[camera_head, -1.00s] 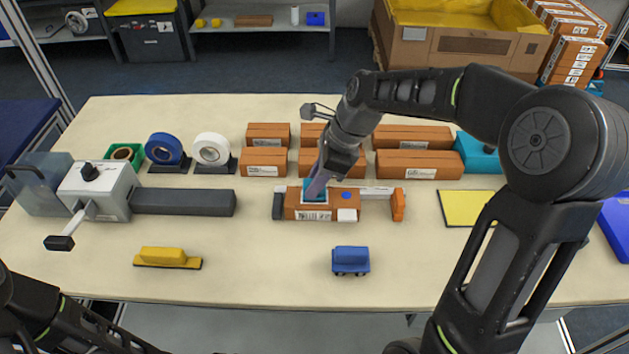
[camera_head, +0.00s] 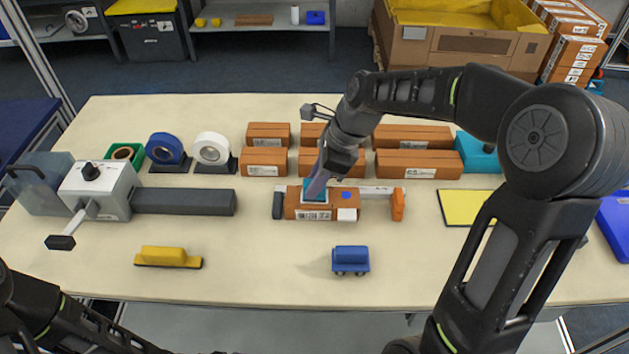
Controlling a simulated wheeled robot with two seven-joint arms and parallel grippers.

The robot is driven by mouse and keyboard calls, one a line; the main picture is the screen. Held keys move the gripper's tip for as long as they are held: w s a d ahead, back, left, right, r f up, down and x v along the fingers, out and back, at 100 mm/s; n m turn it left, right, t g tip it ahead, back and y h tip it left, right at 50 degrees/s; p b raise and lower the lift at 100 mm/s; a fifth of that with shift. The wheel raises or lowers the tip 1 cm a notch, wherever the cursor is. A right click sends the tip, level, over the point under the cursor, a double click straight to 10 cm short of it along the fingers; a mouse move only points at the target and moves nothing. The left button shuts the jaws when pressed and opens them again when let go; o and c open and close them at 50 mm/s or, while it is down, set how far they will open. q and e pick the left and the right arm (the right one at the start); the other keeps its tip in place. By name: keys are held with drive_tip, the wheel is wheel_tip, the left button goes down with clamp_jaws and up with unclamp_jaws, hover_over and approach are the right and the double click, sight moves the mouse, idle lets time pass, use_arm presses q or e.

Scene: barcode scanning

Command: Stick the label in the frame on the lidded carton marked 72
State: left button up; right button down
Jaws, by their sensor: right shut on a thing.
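A brown carton (camera_head: 328,213) lies in the middle of the table between a dark stop and an orange stop. It bears a barcode label at its front, a blue dot and a white patch; the number on it is too small to read. My right gripper (camera_head: 315,190) points down at the carton's left part and is shut on a blue-teal thing (camera_head: 317,187) at its tip. A white-edged frame (camera_head: 314,201) shows under it on the carton top. The label itself cannot be made out. My left arm shows at the lower left; its gripper is out of view.
Several brown cartons (camera_head: 418,163) stand in rows behind. Tape rolls (camera_head: 212,148) and a grey press-like machine (camera_head: 98,190) are at the left. A yellow block (camera_head: 168,257) and a blue wheeled block (camera_head: 351,260) stand in front, with free table around them. A yellow pad (camera_head: 466,207) lies right.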

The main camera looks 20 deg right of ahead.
drive_tip(key=shift+s+f, duration=0.1)
wheel_tip(320, 180, up, 7)
drive_tip(key=p, duration=0.6)
drive_tip(key=shift+p, duration=0.4)
idle(0.5)
